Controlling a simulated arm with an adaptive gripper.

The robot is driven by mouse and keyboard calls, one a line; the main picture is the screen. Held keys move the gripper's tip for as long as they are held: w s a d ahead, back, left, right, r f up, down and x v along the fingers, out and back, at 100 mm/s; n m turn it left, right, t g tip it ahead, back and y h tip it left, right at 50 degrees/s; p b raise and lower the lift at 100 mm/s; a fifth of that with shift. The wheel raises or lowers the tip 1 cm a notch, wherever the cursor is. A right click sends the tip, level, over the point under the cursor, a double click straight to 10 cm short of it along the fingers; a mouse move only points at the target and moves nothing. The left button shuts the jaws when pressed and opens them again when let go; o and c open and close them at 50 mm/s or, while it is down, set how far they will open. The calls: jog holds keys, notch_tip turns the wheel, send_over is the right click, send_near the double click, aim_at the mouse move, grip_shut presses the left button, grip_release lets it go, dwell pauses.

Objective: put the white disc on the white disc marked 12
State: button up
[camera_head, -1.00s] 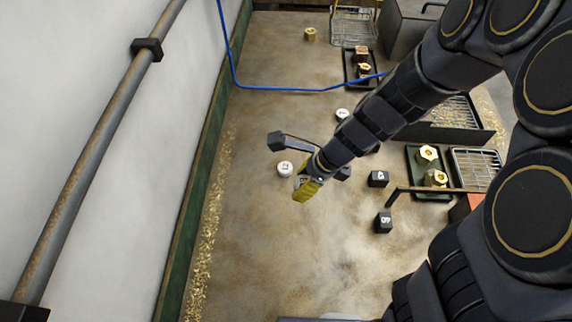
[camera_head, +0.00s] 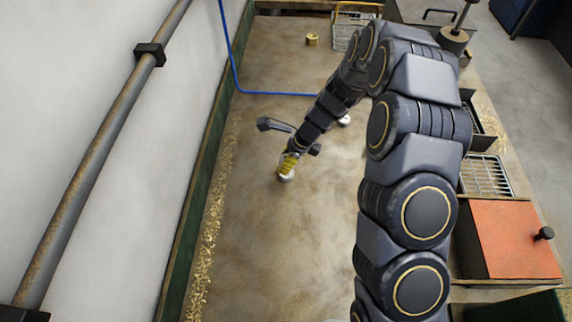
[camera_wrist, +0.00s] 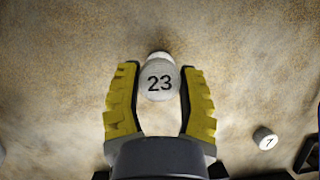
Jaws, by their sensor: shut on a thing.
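My gripper (camera_wrist: 160,95) is shut on a white disc marked 23 (camera_wrist: 160,82), held between its yellow fingers in the wrist view. Another white disc (camera_wrist: 159,56) peeks out from behind the held one; its top and any number are hidden. In the head view my gripper (camera_head: 290,163) points down over a white disc (camera_head: 286,178) on the bench. I cannot tell whether the held disc touches the one beneath.
A white disc marked 7 (camera_wrist: 265,140) lies at the right in the wrist view. A white piece (camera_head: 344,120) stands behind my wrist in the head view. A brass nut (camera_head: 312,40) and a blue cable (camera_head: 280,94) lie farther back.

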jog(key=shift+w+a+f, duration=0.1)
jog(key=shift+w+f, duration=0.1)
jog(key=shift+f, duration=1.6)
jog(key=shift+f, duration=0.1)
jog(key=shift+f, duration=0.1)
jog(key=o, duration=0.9)
jog(key=v, duration=1.2)
jog(key=shift+r, duration=0.25)
